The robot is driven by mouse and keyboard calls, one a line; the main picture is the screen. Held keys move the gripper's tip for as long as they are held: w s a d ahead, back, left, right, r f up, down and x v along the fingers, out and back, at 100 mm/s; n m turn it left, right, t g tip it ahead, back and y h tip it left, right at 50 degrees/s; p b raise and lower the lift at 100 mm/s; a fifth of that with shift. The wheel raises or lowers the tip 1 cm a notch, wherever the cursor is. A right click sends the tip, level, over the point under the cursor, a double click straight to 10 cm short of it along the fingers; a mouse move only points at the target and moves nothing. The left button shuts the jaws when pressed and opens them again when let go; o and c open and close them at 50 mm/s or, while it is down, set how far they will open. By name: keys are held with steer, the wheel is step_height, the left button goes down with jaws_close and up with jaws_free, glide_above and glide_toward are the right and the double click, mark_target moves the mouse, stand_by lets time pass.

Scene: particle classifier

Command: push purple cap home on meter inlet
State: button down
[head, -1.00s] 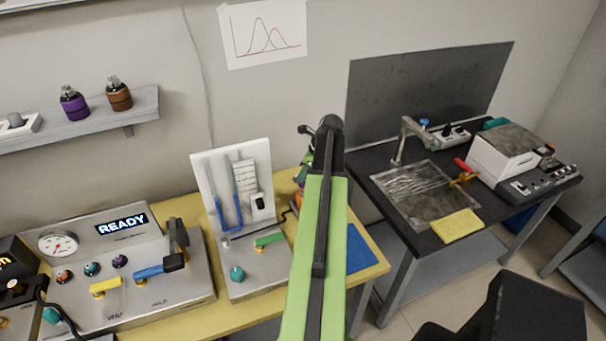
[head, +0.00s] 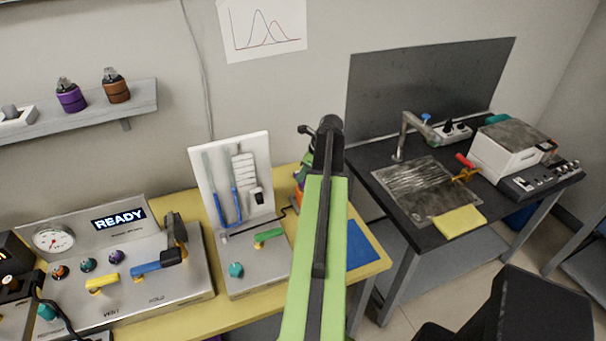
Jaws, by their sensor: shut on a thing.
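My green and black arm rises from the bottom centre over the yellow bench (head: 374,262). It ends in view at a dark joint, and the gripper itself is hidden behind the arm or below it. A small orange and dark object (head: 298,197) shows just left of the arm at the back of the bench, mostly hidden. I cannot tell whether it is the meter. A purple ribbed piece with a grey top (head: 70,97) stands on the wall shelf. I cannot make out the meter inlet or a purple cap on it.
A metal console with a READY display (head: 118,219) stands on the bench's left. A white gauge board (head: 232,180) stands beside it. A brown piece (head: 116,88) sits on the shelf (head: 95,125). A dark bench (head: 385,205) with a white box device (head: 512,148) is at right.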

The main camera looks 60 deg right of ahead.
steer(key=shift+f+b, duration=0.4)
steer(key=shift+f, duration=0.15)
steer(key=c, duration=1)
jaws_free()
steer(key=shift+c, duration=0.2)
steer(key=shift+r, duration=0.1)
steer(key=p+v, duration=1.6)
steer(key=v, duration=0.1)
steer(key=shift+r, duration=0.2)
steer(key=shift+a, duration=0.1)
